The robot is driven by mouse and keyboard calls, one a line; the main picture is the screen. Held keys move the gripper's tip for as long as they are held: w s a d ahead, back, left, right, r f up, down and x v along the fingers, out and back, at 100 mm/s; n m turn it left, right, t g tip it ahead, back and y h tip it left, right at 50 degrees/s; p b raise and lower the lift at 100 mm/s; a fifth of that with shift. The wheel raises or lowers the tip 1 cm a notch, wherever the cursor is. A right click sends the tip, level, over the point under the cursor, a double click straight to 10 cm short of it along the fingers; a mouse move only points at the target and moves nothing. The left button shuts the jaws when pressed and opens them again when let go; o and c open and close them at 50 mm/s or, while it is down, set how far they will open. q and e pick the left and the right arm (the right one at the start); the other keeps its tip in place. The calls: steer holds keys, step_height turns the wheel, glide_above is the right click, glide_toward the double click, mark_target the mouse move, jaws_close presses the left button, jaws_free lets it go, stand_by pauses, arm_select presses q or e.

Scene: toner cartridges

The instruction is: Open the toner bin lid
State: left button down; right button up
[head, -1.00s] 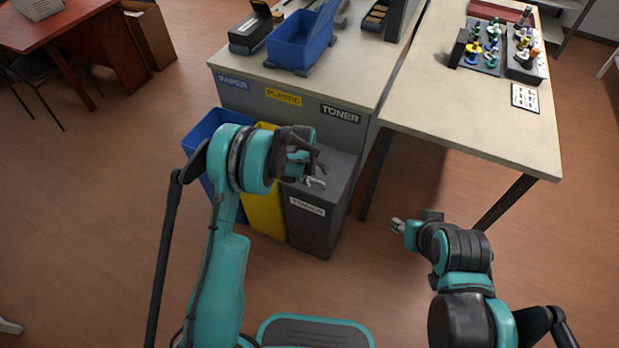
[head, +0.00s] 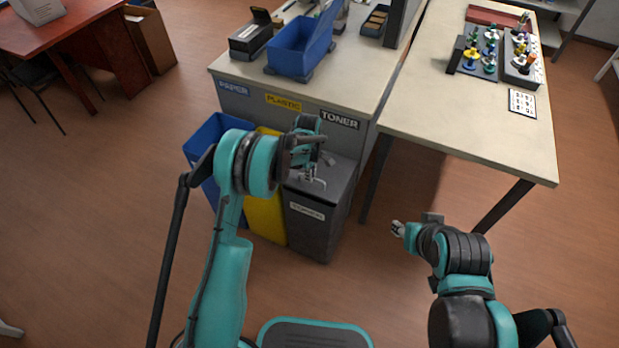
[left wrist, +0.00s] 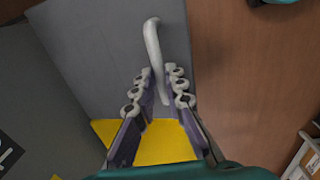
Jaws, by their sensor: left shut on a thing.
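The grey toner bin (head: 314,226) stands below the TONER sign, with its grey lid (head: 340,182) lying flat on top. The lid fills the upper left of the left wrist view (left wrist: 105,60). A pale curved handle (left wrist: 152,45) rises from it. My left gripper (head: 313,181) is over the lid, pointing down. Its fingers (left wrist: 160,85) are shut on the handle, one on each side. The handle is too small to make out in the head view. My right gripper (head: 397,228) hangs off to the right, away from the bin; its finger opening is too small to judge.
The yellow bin (head: 265,215) and blue bin (head: 202,133) stand left of the toner bin, partly behind my left arm. The counter (head: 350,98) overhangs behind. A table (head: 460,130) stands to the right. Floor in front of the toner bin is clear.

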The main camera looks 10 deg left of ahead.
arm_select(q)
steer(key=w+d+r+p, duration=0.2)
steer(key=w+r+p, duration=0.1)
steer(key=w+r, duration=0.3)
steer(key=shift+r, duration=1.25)
steer(key=shift+d, duration=0.1)
steer(key=c, duration=1.8)
jaws_free()
steer(key=shift+o, duration=1.1)
steer(key=shift+w+d+f, duration=0.1)
steer(key=shift+w+f, duration=0.25)
steer(key=shift+s+r, duration=0.15)
steer(key=shift+r, duration=0.05)
